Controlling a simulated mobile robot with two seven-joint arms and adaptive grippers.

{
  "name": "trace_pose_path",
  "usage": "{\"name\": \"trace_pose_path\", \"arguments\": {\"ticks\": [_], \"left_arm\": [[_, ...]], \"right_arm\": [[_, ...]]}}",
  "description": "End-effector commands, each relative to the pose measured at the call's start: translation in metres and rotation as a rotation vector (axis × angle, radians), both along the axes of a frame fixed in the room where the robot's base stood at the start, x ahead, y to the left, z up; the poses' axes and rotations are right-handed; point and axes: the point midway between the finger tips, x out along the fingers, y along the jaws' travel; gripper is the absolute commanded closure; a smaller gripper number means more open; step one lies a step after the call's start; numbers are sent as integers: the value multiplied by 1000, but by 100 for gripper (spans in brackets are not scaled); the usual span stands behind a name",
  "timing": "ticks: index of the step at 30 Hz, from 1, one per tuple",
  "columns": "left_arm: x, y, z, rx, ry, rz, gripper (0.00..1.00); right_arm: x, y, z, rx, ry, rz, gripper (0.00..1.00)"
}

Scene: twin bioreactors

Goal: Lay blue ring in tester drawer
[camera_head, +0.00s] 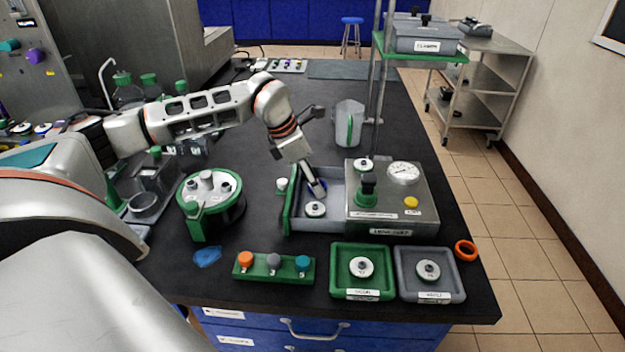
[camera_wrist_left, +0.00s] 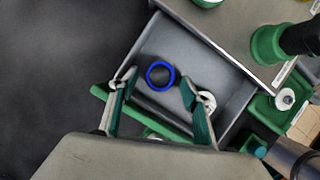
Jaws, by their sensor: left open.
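The tester (camera_head: 388,215) is a grey box with a dial gauge, a yellow button and a green clamp. Its grey drawer (camera_head: 335,221), with a green front, is pulled out to the left. The blue ring (camera_wrist_left: 160,76) lies flat inside the drawer in the left wrist view; in the head view only a bit of blue shows by the fingertips. My left gripper (camera_head: 316,189) reaches down over the drawer. In the wrist view its fingers (camera_wrist_left: 157,92) are open and apart, with the ring just beyond and between the tips, not gripped. My right gripper is not in view.
A white knobbed disc (camera_head: 315,209) sits in the drawer's front part. A green-and-white round vessel (camera_head: 210,190) stands left of the drawer. A plug rack (camera_head: 272,268), a green tray (camera_head: 362,284) and a grey tray (camera_head: 428,287) line the front. An orange ring (camera_head: 466,250) lies right.

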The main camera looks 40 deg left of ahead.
Motion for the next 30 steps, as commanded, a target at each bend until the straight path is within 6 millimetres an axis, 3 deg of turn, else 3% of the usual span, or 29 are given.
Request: {"name": "trace_pose_path", "arguments": {"ticks": [5,18,24,30], "left_arm": [[-4,5,20,1,-5,2,52],[-31,23,97,0,-4,1,52],[-37,27,111,0,-1,-1,52],[-37,27,112,0,0,0,52]], "right_arm": [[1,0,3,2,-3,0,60],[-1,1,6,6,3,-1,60],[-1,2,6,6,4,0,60],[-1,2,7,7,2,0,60]]}}
